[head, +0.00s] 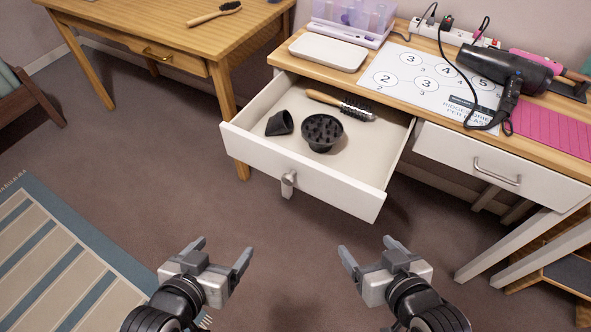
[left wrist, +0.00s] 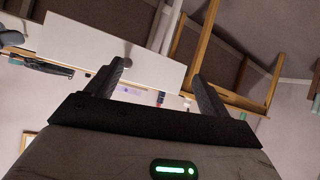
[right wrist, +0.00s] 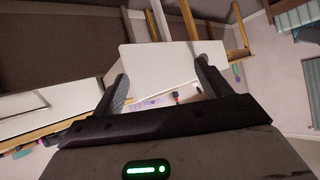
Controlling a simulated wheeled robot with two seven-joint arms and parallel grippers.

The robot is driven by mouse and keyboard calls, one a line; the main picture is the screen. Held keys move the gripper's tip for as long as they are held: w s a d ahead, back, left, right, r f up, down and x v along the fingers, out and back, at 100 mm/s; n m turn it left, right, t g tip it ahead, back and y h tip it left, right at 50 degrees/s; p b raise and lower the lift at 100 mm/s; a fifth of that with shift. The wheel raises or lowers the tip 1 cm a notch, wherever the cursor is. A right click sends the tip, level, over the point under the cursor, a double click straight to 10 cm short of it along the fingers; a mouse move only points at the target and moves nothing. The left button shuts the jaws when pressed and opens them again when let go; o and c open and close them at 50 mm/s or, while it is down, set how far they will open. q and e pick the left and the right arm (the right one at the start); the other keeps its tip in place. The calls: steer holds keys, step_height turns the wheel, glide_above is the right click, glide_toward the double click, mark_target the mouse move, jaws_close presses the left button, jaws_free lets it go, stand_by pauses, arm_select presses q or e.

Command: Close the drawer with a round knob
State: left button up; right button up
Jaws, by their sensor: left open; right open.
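The white drawer (head: 300,172) with a round metal knob (head: 289,179) is pulled open from the left part of the white desk. Inside lie a black diffuser (head: 322,132), a black nozzle (head: 279,123) and a round hairbrush (head: 341,105). The drawer front also shows in the left wrist view (left wrist: 85,50) with its knob (left wrist: 126,64), and in the right wrist view (right wrist: 160,72). My left gripper (head: 219,252) is open and empty, in front of and below the drawer. My right gripper (head: 366,257) is open and empty, to its right, apart from the drawer.
A shut drawer with a bar handle (head: 497,172) is at right. The desk top holds a white tray (head: 328,52), a purple case (head: 350,18), a numbered mat (head: 432,80), a hair dryer (head: 505,70) and a pink mat (head: 550,128). A wooden table (head: 170,38) stands left; the floor between is clear.

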steer(key=shift+s+f, duration=0.25)
steer(key=shift+s, duration=0.05)
steer(key=shift+w+r, duration=0.1)
steer(key=shift+w, duration=0.1)
